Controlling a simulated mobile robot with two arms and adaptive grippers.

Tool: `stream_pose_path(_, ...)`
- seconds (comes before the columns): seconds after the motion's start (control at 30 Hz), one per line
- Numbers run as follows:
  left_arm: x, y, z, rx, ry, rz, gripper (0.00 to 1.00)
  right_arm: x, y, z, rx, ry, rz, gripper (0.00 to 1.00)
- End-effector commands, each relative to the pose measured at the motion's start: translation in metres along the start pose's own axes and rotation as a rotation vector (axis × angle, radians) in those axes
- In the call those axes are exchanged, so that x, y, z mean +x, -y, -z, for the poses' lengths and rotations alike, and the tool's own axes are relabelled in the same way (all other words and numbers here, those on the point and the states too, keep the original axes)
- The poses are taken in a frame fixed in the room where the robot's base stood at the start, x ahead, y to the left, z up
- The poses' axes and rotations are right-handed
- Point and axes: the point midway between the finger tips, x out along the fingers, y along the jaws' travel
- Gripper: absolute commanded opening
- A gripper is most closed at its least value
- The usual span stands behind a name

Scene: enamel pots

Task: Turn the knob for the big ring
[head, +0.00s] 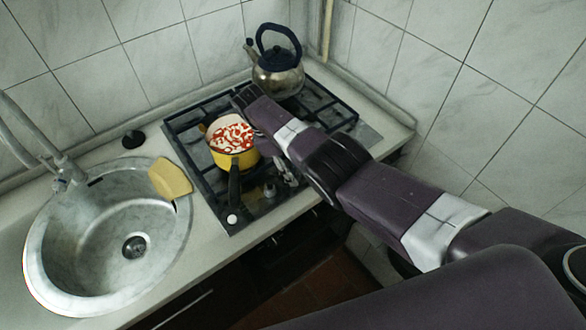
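The gas hob (215,196) is set in the counter, its rings largely covered by black grates, the pot and my arm. Small knobs (270,190) sit along its front strip; I cannot tell which belongs to the big ring. My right arm reaches in from the right across the hob. My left gripper is out of view.
A yellow pot (237,158) with red and white contents stands on the hob, its black handle pointing to the front. A kettle (277,80) stands at the back. A round sink (105,240), a yellow cloth or sponge (170,178) and a dark round object (133,139) are left.

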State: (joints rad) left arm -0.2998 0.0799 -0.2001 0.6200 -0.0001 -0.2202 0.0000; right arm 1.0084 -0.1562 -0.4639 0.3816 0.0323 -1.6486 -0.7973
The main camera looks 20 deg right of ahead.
Motion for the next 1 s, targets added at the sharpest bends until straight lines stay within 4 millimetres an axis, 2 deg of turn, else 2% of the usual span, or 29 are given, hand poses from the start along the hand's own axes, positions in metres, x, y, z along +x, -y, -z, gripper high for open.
stream_pose_path(0.2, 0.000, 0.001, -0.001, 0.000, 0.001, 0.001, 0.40, -0.001, 0.000, 0.000, 0.000, 0.000, 0.001, 0.42)
stream_pose_path(0.33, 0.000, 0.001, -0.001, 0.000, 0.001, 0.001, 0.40, -0.011, 0.000, 0.001, 0.000, -0.001, -0.001, 0.42)
stream_pose_path(0.73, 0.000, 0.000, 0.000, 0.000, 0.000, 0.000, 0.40, -0.091, -0.001, 0.001, 0.000, -0.002, -0.001, 0.42)
stream_pose_path(0.9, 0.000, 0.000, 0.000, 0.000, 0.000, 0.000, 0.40, -0.113, 0.000, 0.000, 0.000, 0.000, 0.000, 0.42)
stream_pose_path(1.0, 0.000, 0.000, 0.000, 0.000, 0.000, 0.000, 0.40, -0.118, 0.000, 0.000, 0.000, 0.001, 0.001, 0.42)
